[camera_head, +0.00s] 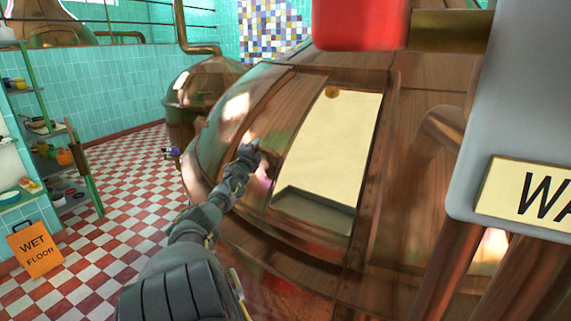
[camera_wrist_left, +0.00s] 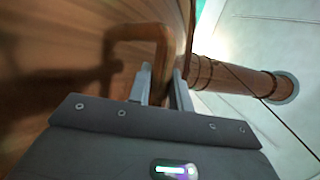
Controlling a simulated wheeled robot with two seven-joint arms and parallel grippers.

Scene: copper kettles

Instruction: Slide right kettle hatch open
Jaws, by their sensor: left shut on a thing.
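The large copper kettle (camera_head: 225,120) fills the middle and right of the head view. Its front has a framed opening (camera_head: 330,140) with a pale cream inside and a grey ledge at the bottom. The copper hatch panel (camera_head: 292,105) seems to lie left of this opening, though its edges are hard to tell from the shell. My left gripper (camera_head: 250,151) is at the kettle front, left of the opening. In the left wrist view its fingers (camera_wrist_left: 162,88) are shut on a bent copper handle (camera_wrist_left: 140,32). My right gripper is not in view.
A second copper kettle (camera_head: 205,85) stands behind on the left. A grey panel with a yellow sign (camera_head: 530,190) and a red block (camera_head: 358,22) are close at the right and top. A wet floor sign (camera_head: 36,250) and shelves stand left. Checkered floor there is clear.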

